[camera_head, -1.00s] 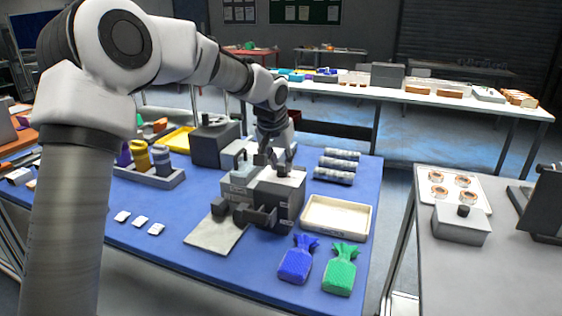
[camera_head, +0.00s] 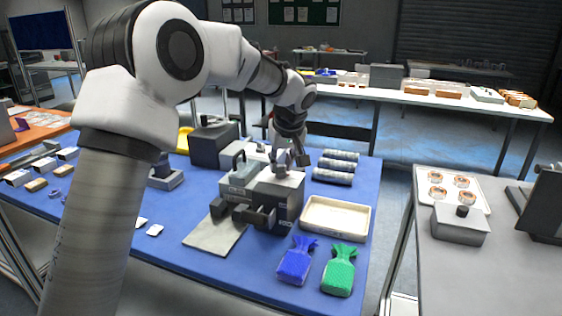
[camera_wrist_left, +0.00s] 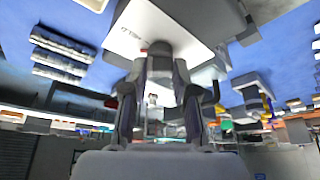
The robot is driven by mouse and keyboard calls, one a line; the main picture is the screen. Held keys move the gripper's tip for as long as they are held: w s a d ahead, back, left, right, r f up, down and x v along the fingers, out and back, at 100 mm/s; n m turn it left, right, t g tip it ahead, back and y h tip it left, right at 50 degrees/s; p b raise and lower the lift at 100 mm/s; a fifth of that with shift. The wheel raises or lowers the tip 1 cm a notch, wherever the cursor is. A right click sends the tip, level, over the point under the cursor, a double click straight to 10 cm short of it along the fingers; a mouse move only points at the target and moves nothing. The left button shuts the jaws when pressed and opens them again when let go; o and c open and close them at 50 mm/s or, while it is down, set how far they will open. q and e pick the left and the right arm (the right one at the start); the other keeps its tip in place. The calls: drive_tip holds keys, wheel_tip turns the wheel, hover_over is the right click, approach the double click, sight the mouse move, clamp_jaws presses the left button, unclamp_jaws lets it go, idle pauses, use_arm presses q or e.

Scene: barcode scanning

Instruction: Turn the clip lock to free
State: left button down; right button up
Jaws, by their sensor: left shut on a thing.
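The grey clip device (camera_head: 285,208) stands on the blue table, with a pale top plate and dark blocks at its front. My left gripper (camera_head: 282,168) reaches down from behind onto the top plate. In the left wrist view, the gripper (camera_wrist_left: 160,72) is shut on a grey knob (camera_wrist_left: 158,47) that stands on the pale plate (camera_wrist_left: 150,20) marked with small lettering. I take the knob to be the clip lock; its lower part is hidden between the fingers. I cannot read its setting. My right gripper is not in view.
A cream tray (camera_head: 336,230) is right of the device, with blue (camera_head: 295,264) and green (camera_head: 339,275) packages in front. Striped rolls (camera_head: 334,167) lie behind the tray. A grey mat (camera_head: 209,238) lies at front left. A dark box (camera_head: 213,145) stands behind.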

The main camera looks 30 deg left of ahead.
use_arm(q)
drive_tip(key=n+p, duration=0.1)
drive_tip(key=n, duration=0.1)
drive_tip(key=n+g+p, duration=0.1)
drive_tip(key=n, duration=0.1)
drive_tip(key=shift+w+r+n+g+y, duration=0.1)
drive_tip(key=shift+r+n+g+y, duration=0.05)
drive_tip(key=shift+n+g+y, duration=0.2)
drive_tip(key=n+g+p, duration=0.1)
drive_tip(key=n+p, duration=0.1)
drive_tip(key=n, duration=0.1)
drive_tip(key=shift+p, duration=0.35)
drive_tip(key=shift+w+n+g+p, duration=0.1)
drive_tip(key=shift+n+g+p, duration=0.6)
drive_tip(key=shift+n, duration=0.55)
drive_tip(key=shift+f, duration=0.25)
drive_tip(key=c, duration=1)
unclamp_jaws()
drive_tip(key=shift+o, duration=0.5)
drive_tip(key=shift+r, duration=0.1)
